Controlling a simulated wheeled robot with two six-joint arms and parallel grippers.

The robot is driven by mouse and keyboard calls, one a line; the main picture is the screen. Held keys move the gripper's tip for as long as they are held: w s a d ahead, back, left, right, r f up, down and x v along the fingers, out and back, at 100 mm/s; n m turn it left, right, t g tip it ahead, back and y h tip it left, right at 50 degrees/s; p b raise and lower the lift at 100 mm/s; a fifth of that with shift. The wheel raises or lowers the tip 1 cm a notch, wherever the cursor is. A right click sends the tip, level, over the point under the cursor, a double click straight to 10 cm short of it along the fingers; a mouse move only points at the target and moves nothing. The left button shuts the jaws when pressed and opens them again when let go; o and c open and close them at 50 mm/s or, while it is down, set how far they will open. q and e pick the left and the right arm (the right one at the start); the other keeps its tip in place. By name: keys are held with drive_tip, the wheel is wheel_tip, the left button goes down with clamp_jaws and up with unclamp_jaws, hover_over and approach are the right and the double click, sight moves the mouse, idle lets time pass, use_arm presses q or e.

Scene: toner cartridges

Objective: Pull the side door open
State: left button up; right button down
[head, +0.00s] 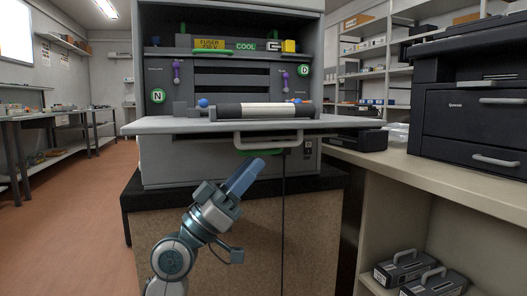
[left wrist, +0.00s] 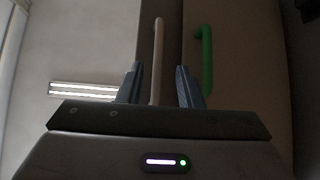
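A grey door panel (head: 160,125) stands out level from the front of the large grey printer (head: 160,165). A pale handle (head: 268,144) hangs at its front edge. My left gripper (head: 254,167) is below that handle, pointing up and to the right. In the left wrist view my left gripper (left wrist: 158,70) has its blue fingers apart. A pale handle bar (left wrist: 157,50) shows between them; I cannot tell whether they touch it. A green handle (left wrist: 207,60) is to the right of the fingers, and also shows under the panel (head: 262,152). My right gripper is not in view.
A dark toner cartridge with a pale middle (head: 265,111) lies across the panel. The printer stands on a dark-topped stand (head: 240,220). A counter (head: 430,175) with a black printer (head: 475,115) is at the right. The floor at left (head: 80,220) is clear.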

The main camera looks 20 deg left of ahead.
use_arm(q)
drive_tip(key=v, duration=0.4)
drive_tip(key=shift+s+a+f, duration=0.15)
drive_tip(key=shift+a+f, duration=0.1)
drive_tip(key=shift+f, duration=0.05)
